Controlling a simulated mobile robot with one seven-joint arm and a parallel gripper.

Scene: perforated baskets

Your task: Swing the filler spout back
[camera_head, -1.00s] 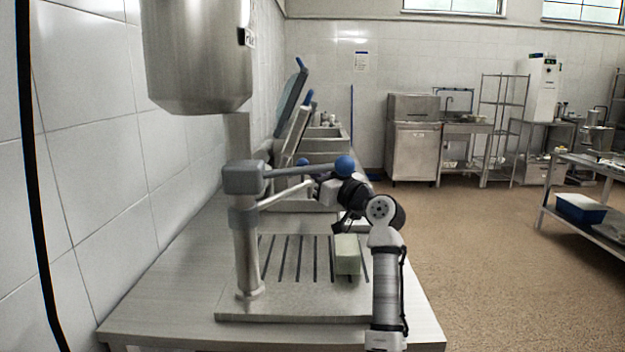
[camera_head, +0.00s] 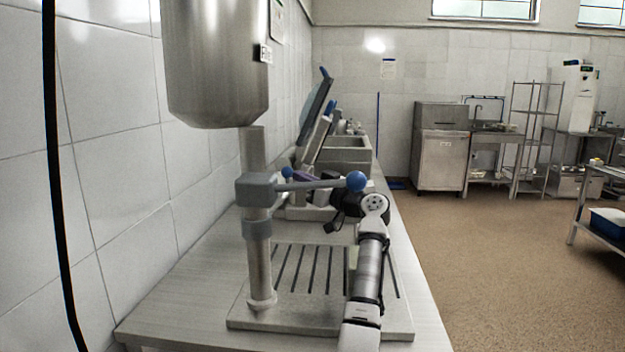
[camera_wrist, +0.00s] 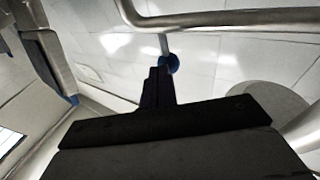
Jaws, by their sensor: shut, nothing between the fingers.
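The filler has a metal post (camera_head: 259,268) with a grey collar (camera_head: 256,190) under a steel vessel (camera_head: 215,65). A thin lever (camera_head: 315,185) reaches right from the collar and ends in a blue ball (camera_head: 356,181). A smaller blue ball (camera_head: 287,172) shows behind it. In the wrist view the shut fingers (camera_wrist: 159,80) point at a blue ball (camera_wrist: 169,63) on a short rod, below a metal pipe (camera_wrist: 225,18). Whether they touch cannot be told.
The post stands on a slotted drain board (camera_head: 290,318) on a steel counter (camera_head: 185,300). A pale green block there is mostly hidden by my arm. A tiled wall (camera_head: 110,150) closes the left. Raised-lid equipment (camera_head: 312,130) stands behind; open floor (camera_head: 480,260) lies right.

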